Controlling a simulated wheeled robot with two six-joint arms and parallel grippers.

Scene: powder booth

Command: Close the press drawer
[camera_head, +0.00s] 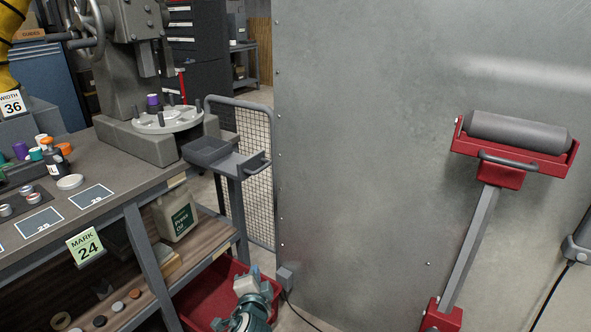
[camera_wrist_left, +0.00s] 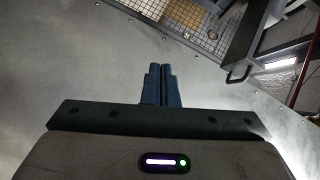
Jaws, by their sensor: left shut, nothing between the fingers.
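The press drawer (camera_head: 222,160) is a grey open tray with a bar handle (camera_head: 258,163). It sticks out toward the right from below the grey press (camera_head: 135,80). In the left wrist view its dark handle (camera_wrist_left: 238,76) shows at the upper right, apart from my fingers. My left gripper (camera_head: 254,273) is low in the head view, below the drawer and over a red bin. Its fingers (camera_wrist_left: 160,68) are shut and empty. My right gripper is not in view.
A large grey metal panel (camera_head: 370,130) fills the right side, with a red roller stand (camera_head: 515,146) before it. A mesh guard (camera_head: 255,150) stands behind the drawer. The red bin (camera_head: 200,297) lies below. The workbench (camera_head: 110,160) at left holds jars and cards.

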